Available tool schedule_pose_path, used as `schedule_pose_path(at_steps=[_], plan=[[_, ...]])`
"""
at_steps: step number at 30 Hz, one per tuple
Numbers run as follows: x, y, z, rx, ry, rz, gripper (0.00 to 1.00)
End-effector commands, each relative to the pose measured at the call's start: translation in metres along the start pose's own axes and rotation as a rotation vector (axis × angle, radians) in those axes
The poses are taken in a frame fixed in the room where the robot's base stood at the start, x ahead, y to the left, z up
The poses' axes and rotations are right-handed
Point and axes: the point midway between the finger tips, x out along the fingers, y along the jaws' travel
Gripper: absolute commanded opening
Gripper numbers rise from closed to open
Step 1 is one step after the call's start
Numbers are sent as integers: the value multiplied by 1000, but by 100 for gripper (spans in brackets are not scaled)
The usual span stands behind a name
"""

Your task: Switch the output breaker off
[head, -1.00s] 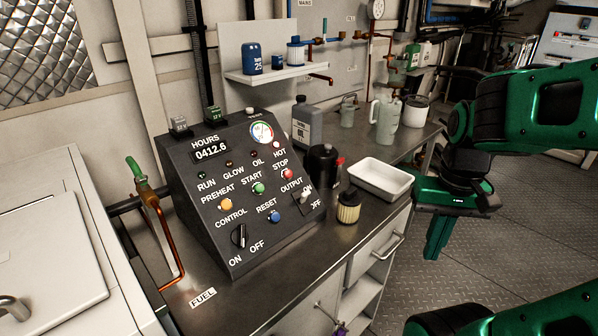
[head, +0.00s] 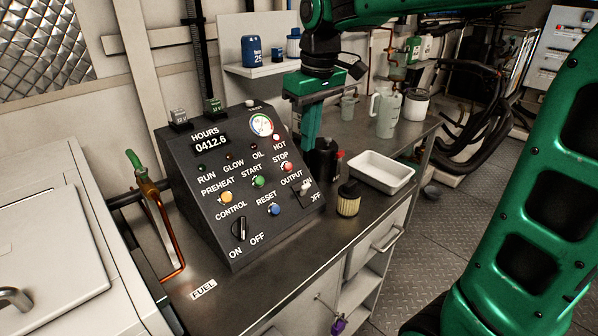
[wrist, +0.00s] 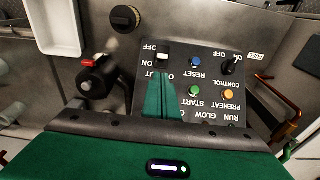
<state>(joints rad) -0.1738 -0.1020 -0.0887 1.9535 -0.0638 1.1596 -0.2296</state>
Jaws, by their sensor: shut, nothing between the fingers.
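The output breaker (head: 305,187) is a small white toggle at the lower right of the sloped black control panel (head: 185,170), beside its ON and OFF labels. I cannot tell surely which way it is tilted. In the wrist view the toggle (wrist: 163,57) shows just beyond the fingertips, with the labels upside down. My gripper (head: 309,146) is shut and empty. It points down near the panel's upper right side, and appears above the breaker. In the wrist view the green fingers (wrist: 163,76) cover part of the OUTPUT and STOP area; no contact with the toggle is visible.
The panel also carries a CONTROL knob (head: 240,229) and several coloured buttons. A wall shelf (head: 262,70) is behind.

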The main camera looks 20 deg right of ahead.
Motion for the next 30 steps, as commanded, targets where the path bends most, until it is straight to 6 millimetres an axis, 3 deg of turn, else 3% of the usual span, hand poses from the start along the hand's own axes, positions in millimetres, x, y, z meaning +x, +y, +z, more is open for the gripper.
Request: schedule_pose_path(at_steps=[14, 30], plan=[[4, -5, -6, -19, 1, -2, 0], [84, -5, -6, -19, -1, -2, 0]])
